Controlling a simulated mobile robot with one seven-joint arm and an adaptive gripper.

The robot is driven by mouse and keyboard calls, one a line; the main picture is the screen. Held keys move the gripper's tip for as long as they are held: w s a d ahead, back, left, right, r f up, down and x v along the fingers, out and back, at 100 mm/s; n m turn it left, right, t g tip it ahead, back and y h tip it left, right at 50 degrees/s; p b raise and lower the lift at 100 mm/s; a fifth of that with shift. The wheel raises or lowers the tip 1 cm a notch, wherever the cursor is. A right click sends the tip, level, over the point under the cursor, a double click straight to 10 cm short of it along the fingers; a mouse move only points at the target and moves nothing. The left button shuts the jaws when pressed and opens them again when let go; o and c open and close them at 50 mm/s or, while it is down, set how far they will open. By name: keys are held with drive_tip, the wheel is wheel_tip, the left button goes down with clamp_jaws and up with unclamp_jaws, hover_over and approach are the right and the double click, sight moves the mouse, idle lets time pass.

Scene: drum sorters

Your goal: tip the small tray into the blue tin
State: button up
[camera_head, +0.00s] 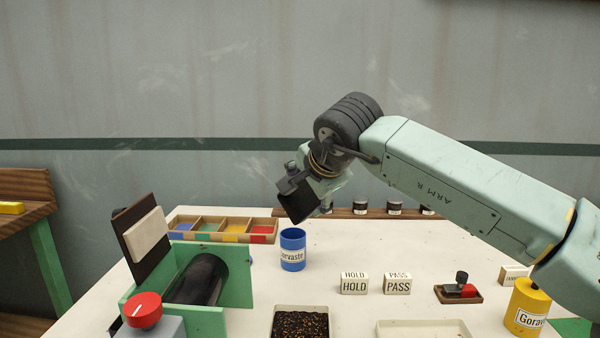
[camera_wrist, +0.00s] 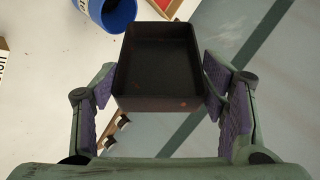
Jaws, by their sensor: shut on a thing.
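My gripper (camera_wrist: 160,88) is shut on the small tray (camera_wrist: 158,96), a dark rectangular tray with a finger pad on each side. The tray's inside looks dark and bare, though fine bits may not show. In the head view the small tray (camera_head: 296,203) hangs tilted in the air above the blue tin, apart from it. The blue tin (camera_head: 292,256), with a white label, stands upright on the table. It also shows in the wrist view (camera_wrist: 118,22), next to the tray's upper left corner; its contents cannot be made out.
A green drum sorter (camera_head: 215,319) with a red knob (camera_head: 143,310) stands left of the tin. A divided colour tray (camera_head: 209,222) lies behind. A tray of dark grains (camera_head: 300,308), HOLD and PASS blocks (camera_head: 354,284), a stamp (camera_head: 459,290) and a yellow tin (camera_head: 526,305) stand in front and right.

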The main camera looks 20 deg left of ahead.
drive_tip(key=w+d+f+m+g+y+p, duration=0.2)
drive_tip(key=w+d+m+g+y+p, duration=0.2)
drive_tip(key=w+m+g+y+p, duration=0.3)
drive_tip(key=shift+w+f+g+p, duration=0.3)
drive_tip(key=shift+w+g+p, duration=0.75)
drive_tip(key=shift+g+p, duration=1.95)
drive_tip(key=shift+d, duration=0.1)
